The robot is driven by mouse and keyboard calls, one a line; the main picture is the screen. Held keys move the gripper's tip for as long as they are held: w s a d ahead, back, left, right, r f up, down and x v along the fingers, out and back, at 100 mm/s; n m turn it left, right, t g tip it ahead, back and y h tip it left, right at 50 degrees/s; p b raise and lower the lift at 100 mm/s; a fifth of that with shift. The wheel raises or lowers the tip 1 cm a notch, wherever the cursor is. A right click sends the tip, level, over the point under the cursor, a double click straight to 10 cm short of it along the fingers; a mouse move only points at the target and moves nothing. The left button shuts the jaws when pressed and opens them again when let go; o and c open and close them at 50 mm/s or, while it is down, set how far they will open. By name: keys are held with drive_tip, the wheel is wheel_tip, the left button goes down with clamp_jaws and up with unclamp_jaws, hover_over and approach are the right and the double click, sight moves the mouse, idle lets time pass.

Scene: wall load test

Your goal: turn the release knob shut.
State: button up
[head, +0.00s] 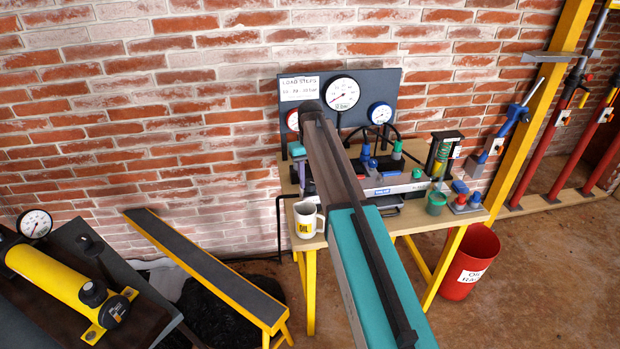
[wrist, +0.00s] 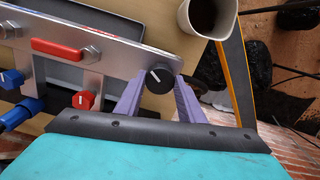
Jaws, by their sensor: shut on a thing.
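A round black knob (wrist: 159,79) with a white line on its face sits at the right end of a silver metal panel (wrist: 115,55) in the wrist view. It appears to be the release knob. My gripper (wrist: 160,84) has its two purple fingers on either side of the knob and is shut on it. The white line is tilted, running from upper left to lower right. In the head view, my arm hides the knob and the fingertips.
Red (wrist: 83,100) and blue knobs and a red lever (wrist: 61,48) share the panel. A white mug (head: 305,220) stands near the wooden bench's left front corner. A gauge board (head: 378,87) stands behind. A red bin (head: 470,262) is right of the bench.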

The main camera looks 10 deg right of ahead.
sight(310, 182)
drive_tip(key=m, duration=0.6)
drive_tip(key=shift+p, duration=0.3)
drive_tip(key=m, duration=0.5)
idle(0.4)
drive_tip(key=o, duration=1)
drive_tip(key=shift+o, duration=0.2)
drive_tip(key=shift+r, duration=0.1)
wheel_tip(310, 182, up, 14)
drive_tip(key=b, duration=0.2)
drive_tip(key=shift+f, duration=0.2)
